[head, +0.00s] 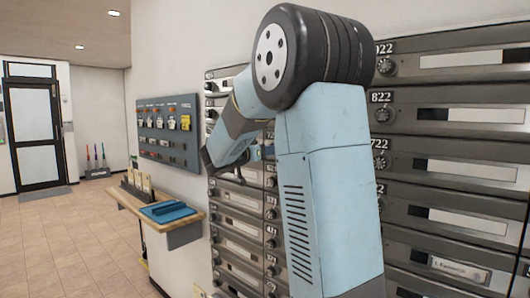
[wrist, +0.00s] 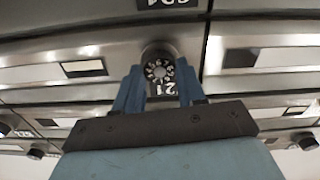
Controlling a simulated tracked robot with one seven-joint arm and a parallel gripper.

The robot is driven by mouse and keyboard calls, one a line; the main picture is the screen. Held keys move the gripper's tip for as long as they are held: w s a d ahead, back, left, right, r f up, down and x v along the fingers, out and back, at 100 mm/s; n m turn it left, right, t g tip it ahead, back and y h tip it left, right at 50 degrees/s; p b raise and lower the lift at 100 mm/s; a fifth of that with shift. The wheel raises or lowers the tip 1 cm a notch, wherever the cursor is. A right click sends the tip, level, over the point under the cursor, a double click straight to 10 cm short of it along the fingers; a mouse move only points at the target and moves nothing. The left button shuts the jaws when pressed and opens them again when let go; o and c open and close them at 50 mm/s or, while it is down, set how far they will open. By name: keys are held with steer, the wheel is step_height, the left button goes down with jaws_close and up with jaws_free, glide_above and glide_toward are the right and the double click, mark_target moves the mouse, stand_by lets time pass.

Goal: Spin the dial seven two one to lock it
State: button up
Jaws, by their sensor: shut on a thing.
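The dial (wrist: 159,69) is a small round black knob with white numbers, in the middle of the wrist view. The plate below it (wrist: 161,90) shows "21"; the rest of its number is covered. My gripper (wrist: 160,82) has its two blue fingers on either side of the dial, shut on it. In the head view my forearm reaches to the mailbox wall, and my own arm hides the 721 dial there.
Rows of grey metal mailboxes (head: 455,165) with similar dials fill the wall. A wooden shelf (head: 157,214) with a blue tray (head: 168,212) and a key board (head: 168,133) are to the left. The tiled floor (head: 60,240) is clear there.

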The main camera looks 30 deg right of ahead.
steer(key=shift+f, duration=0.1)
steer(key=o, duration=1.1)
steer(key=shift+c, duration=0.2)
steer(key=v, duration=1.3)
steer(key=shift+a, duration=0.4)
steer(key=shift+s, duration=0.15)
